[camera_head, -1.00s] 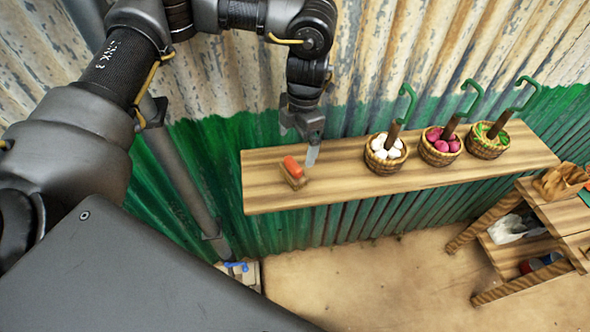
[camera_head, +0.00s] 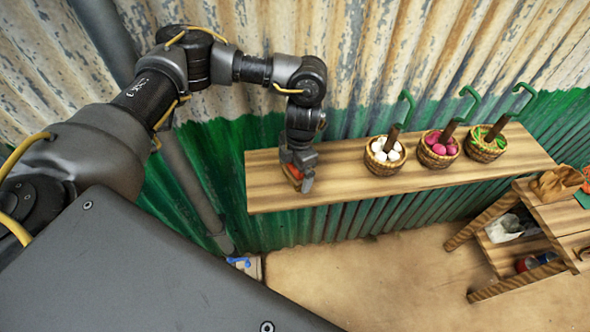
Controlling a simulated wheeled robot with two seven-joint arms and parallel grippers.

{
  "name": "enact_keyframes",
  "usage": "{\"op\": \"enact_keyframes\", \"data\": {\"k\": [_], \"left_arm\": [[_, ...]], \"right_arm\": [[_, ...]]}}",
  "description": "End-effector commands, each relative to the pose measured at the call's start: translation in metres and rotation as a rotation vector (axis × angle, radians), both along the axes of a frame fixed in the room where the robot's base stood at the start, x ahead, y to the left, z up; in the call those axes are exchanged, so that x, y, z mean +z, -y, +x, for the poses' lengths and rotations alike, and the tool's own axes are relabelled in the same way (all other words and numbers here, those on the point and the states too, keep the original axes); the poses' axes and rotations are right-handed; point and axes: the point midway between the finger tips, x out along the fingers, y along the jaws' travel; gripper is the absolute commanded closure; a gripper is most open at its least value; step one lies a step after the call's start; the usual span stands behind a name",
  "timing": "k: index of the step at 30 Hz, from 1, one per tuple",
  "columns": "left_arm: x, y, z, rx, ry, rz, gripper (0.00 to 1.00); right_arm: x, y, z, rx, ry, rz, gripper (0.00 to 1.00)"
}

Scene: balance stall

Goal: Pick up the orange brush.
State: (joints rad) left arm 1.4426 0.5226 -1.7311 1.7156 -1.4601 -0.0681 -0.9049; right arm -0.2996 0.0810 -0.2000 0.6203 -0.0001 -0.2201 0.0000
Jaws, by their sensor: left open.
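The orange brush (camera_head: 292,173) is on the left part of the wooden shelf (camera_head: 345,184). Only a small orange-brown part of it shows; the rest is hidden behind my left gripper. My left gripper (camera_head: 302,183) is open and points down over the brush, with its fingers at the brush. I cannot tell whether a finger touches it. My right gripper is not in view.
A basket of white items (camera_head: 384,155), one of pink items (camera_head: 438,148) and one of green items (camera_head: 485,145) stand along the shelf to the right, each with a green hook above. The shelf between gripper and white basket is clear. A wooden table (camera_head: 545,205) stands lower right.

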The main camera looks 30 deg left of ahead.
Motion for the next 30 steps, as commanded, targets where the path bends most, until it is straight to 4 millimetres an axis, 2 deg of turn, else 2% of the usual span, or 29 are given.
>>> {"op": "enact_keyframes", "data": {"k": [6,7,19,30], "left_arm": [[-0.0011,0.0000,0.0000,0.000,0.000,0.000,0.00],[-0.0011,0.0000,0.0000,0.000,0.000,0.000,0.03],[-0.0006,0.0000,0.0002,0.000,0.000,0.000,0.54],[0.0051,0.0000,0.0007,-0.001,0.002,0.000,0.54]], "right_arm": [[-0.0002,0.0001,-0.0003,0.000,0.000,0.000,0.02],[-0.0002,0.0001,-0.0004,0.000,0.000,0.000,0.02],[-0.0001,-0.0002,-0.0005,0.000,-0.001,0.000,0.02],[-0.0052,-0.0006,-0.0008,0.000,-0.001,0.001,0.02]]}}
